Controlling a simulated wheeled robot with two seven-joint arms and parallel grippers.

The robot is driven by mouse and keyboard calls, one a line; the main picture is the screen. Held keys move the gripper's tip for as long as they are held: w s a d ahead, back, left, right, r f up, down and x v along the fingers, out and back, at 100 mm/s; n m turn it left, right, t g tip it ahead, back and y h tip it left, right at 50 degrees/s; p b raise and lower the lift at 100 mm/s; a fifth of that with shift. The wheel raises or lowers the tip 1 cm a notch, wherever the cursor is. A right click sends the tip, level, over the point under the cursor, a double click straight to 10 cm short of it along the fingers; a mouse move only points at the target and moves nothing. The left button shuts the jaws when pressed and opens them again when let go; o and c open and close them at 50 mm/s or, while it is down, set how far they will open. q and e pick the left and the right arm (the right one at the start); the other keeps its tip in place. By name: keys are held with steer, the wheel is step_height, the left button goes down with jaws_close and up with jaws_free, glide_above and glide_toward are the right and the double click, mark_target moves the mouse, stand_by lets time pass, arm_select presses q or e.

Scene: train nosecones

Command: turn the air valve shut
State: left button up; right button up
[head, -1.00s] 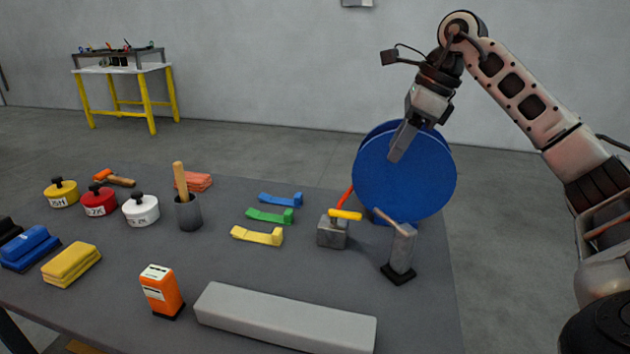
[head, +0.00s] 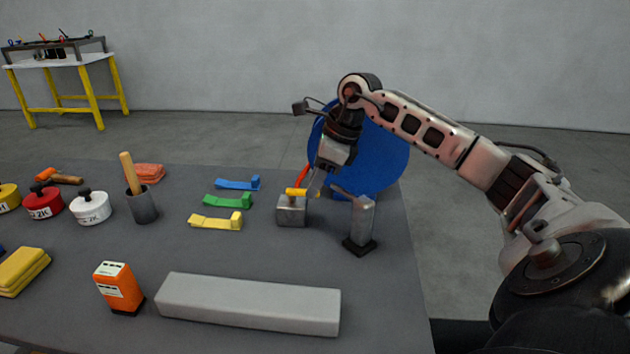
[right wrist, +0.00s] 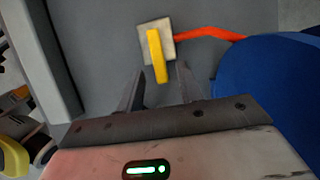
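The air valve is a grey block (head: 291,213) with a yellow lever (head: 296,192) on top, standing near the table's right end. A red-orange hose (head: 306,172) runs from it to a large blue reel (head: 385,155). My right gripper (head: 319,183) is just right of the lever in the head view, pointing down. In the right wrist view the gripper (right wrist: 160,92) is open, and the near end of the yellow lever (right wrist: 157,55) shows between its fingers. I cannot tell whether they touch it. My left gripper is not in view.
A grey post with a handle (head: 359,222) stands close right of the valve. Yellow, green and blue brackets (head: 222,201) lie to its left. A long grey bar (head: 250,304) and an orange box (head: 118,288) are at the front. Table between bar and brackets is clear.

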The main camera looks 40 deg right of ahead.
steer(key=shift+w+a+f, duration=0.1)
steer(key=shift+f, duration=0.3)
jaws_close()
